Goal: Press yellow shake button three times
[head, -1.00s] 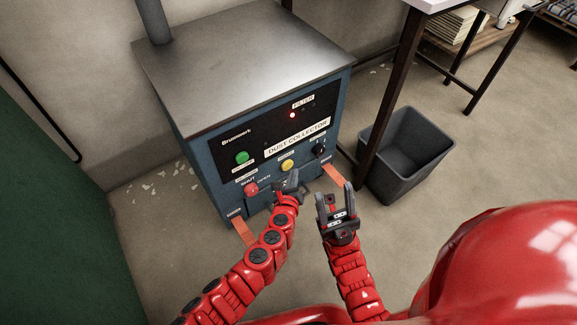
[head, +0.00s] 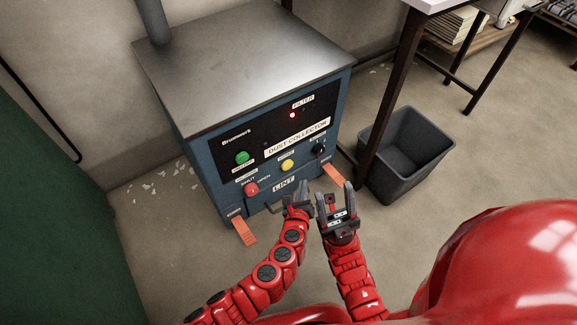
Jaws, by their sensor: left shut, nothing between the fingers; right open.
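The yellow button (head: 287,165) is on the lower front panel of the blue dust collector (head: 210,172), in full view with nothing over it. My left gripper (head: 301,188) is shut and empty, a little below the yellow button and apart from it, beside the LINT label (head: 284,185). My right gripper (head: 333,190) is open and empty, just right of the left gripper, its fingers pointing up toward the machine.
A green button (head: 242,158), a red button (head: 251,189) and a black knob (head: 319,150) surround the yellow one. A red light (head: 292,115) glows near the FILTER label. A grey bin (head: 407,150) stands right, beside a table leg.

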